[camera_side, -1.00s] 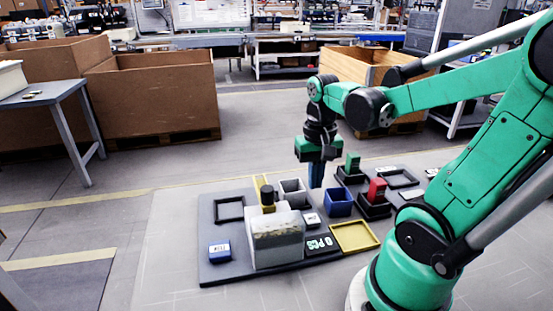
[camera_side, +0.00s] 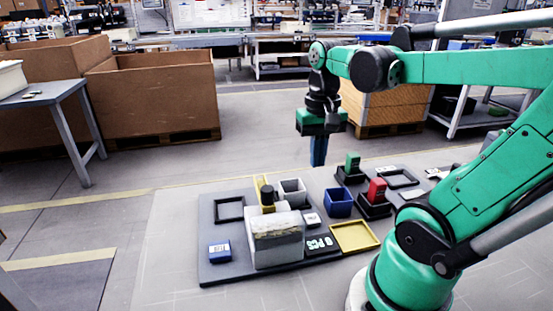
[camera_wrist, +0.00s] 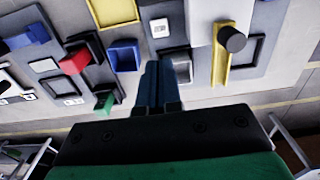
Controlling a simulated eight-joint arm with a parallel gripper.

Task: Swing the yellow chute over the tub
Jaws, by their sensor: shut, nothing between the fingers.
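The yellow chute (camera_side: 262,184) stands behind the large grey-white bin (camera_side: 276,245), with a dark round knob (camera_side: 267,196) in front of it. In the wrist view the chute (camera_wrist: 221,65) is a long yellow strip beside the black knob (camera_wrist: 232,38). A grey open tub (camera_side: 293,190) stands just right of the chute; it also shows in the wrist view (camera_wrist: 176,65). A blue tub (camera_side: 338,203) stands further right. I cannot tell which is the task's tub. My gripper (camera_side: 318,163) is shut and empty, raised above and behind the tubs, apart from the chute.
A dark board (camera_side: 222,272) carries the bin, a blue block (camera_side: 219,250) and a black frame (camera_side: 230,210). A yellow tray (camera_side: 354,236) lies at the right. Red (camera_side: 377,190) and green (camera_side: 352,163) blocks stand in black holders.

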